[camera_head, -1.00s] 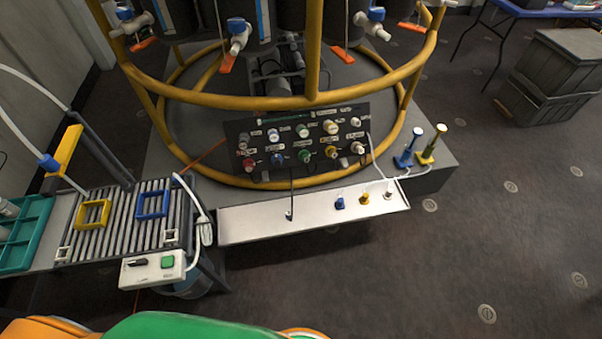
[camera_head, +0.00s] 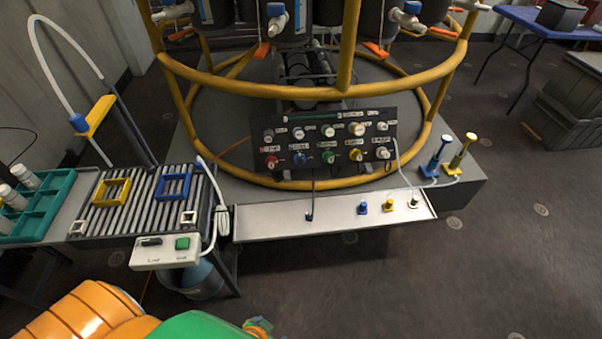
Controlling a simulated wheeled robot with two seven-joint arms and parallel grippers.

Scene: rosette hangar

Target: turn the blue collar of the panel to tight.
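The dark panel (camera_head: 343,134) stands tilted at the foot of the yellow ring frame, with two rows of labelled collars and fittings. The blue collar (camera_head: 300,158) is in its lower row, between a red one (camera_head: 271,161) on the left and a green one (camera_head: 328,157) on the right. Its setting is too small to read. Nothing of mine touches the panel.
A white tray (camera_head: 270,222) runs below the panel, with small blue and yellow pieces near its right end. A roller conveyor (camera_head: 140,206) with a control box (camera_head: 165,252) stands left. Blue and yellow plungers (camera_head: 440,150) stand right. The floor at lower right is clear.

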